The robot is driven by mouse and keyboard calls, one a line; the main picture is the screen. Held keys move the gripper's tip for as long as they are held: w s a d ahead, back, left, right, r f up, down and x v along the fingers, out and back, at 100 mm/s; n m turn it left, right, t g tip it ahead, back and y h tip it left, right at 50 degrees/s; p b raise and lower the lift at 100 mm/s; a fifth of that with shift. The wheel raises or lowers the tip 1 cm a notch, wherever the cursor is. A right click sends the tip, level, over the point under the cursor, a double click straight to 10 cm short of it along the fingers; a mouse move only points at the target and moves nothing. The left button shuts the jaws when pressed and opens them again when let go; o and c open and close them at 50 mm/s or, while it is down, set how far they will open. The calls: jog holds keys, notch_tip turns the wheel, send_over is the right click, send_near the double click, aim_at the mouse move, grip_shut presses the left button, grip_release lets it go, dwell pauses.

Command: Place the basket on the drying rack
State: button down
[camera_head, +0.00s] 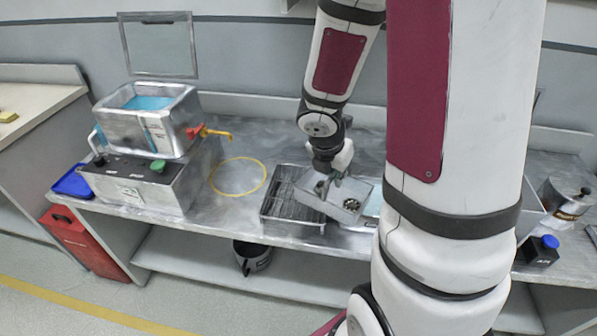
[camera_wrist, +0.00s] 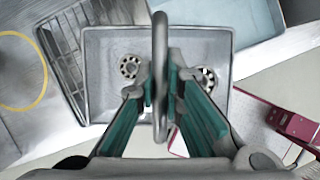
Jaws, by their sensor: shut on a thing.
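The basket (camera_head: 345,207) is a grey metal tray with an upright handle. My gripper (camera_head: 333,180) is shut on that handle and holds the basket at the right side of the drying rack (camera_head: 281,208), partly overlapping it in the head view. In the wrist view, my gripper (camera_wrist: 160,88) has its green fingers on both sides of the handle. The basket (camera_wrist: 105,48) there holds two ring-shaped bearings, (camera_wrist: 131,67) being the left one. The drying rack (camera_wrist: 62,50) shows its wire bars left of the basket. I cannot tell whether basket and rack touch.
An ultrasonic bath (camera_head: 150,125) with blue liquid and an open lid stands at left. A yellow ring (camera_head: 238,177) marks the bench. A light-blue tray (camera_wrist: 230,15) lies right of the basket.

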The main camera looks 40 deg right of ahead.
jog(key=w+a+f, duration=0.1)
jog(key=w+f, duration=0.1)
jog(key=w, duration=0.4)
jog(key=w+a+f, duration=0.1)
jog(key=w+f, duration=0.1)
jog(key=w, duration=0.4)
jog(key=shift+a+f, duration=0.25)
jog(key=shift+f, duration=0.05)
jog(key=c, duration=1.7)
grip_release()
